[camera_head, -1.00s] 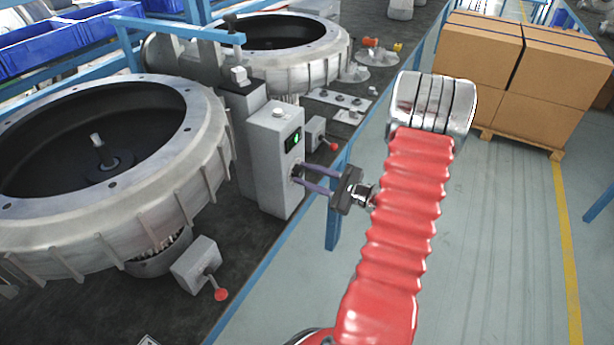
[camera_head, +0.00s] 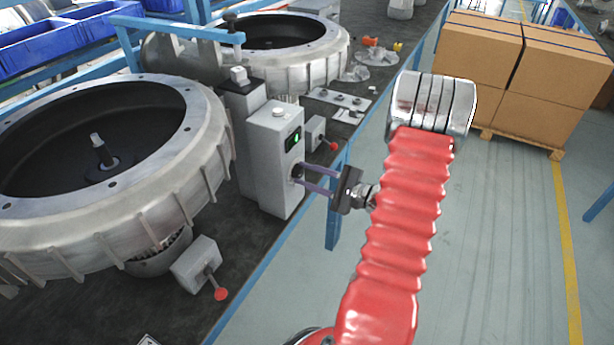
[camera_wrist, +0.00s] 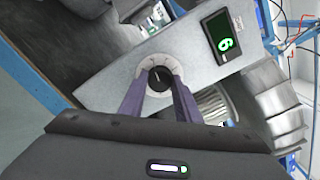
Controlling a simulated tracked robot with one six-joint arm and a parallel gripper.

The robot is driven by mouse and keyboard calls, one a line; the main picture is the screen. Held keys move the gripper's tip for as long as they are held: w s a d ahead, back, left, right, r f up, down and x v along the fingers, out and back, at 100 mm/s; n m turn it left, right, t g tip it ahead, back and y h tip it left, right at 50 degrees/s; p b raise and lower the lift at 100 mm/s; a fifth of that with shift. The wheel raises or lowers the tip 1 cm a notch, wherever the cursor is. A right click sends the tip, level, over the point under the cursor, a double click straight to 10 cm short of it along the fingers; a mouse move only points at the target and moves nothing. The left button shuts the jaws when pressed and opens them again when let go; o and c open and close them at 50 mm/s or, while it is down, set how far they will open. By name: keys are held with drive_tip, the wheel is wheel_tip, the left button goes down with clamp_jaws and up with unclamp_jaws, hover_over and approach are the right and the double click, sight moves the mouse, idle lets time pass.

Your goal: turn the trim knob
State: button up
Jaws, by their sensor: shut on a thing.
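The trim knob (camera_wrist: 160,78) is a small black round knob with a white pointer line, inside a pale dial ring on the face of a grey control box (camera_head: 265,155). A small display (camera_wrist: 222,36) beside it shows a green digit that looks like a 6, tilted in the wrist view. My gripper (camera_wrist: 160,88) reaches the box face with two purple fingers on either side of the knob, shut on it. In the head view my gripper (camera_head: 302,173) meets the box from the right, and the fingers partly hide the knob.
A large round blower housing (camera_head: 190,160) stands left of the box, another (camera_head: 330,65) behind it. Small boxes with red-tipped levers (camera_head: 221,294) (camera_head: 333,146) sit on the bench. Cardboard boxes (camera_head: 480,50) stand on a pallet at the back right; the floor between is clear.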

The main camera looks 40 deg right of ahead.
drive_tip(key=shift+a+f, duration=0.1)
drive_tip(key=shift+a, duration=0.1)
drive_tip(key=o, duration=1.1)
drive_tip(key=shift+d, duration=0.1)
drive_tip(key=shift+s, duration=0.1)
drive_tip(key=v, duration=1.3)
drive_tip(key=shift+s+d, duration=0.1)
drive_tip(key=shift+s, duration=0.25)
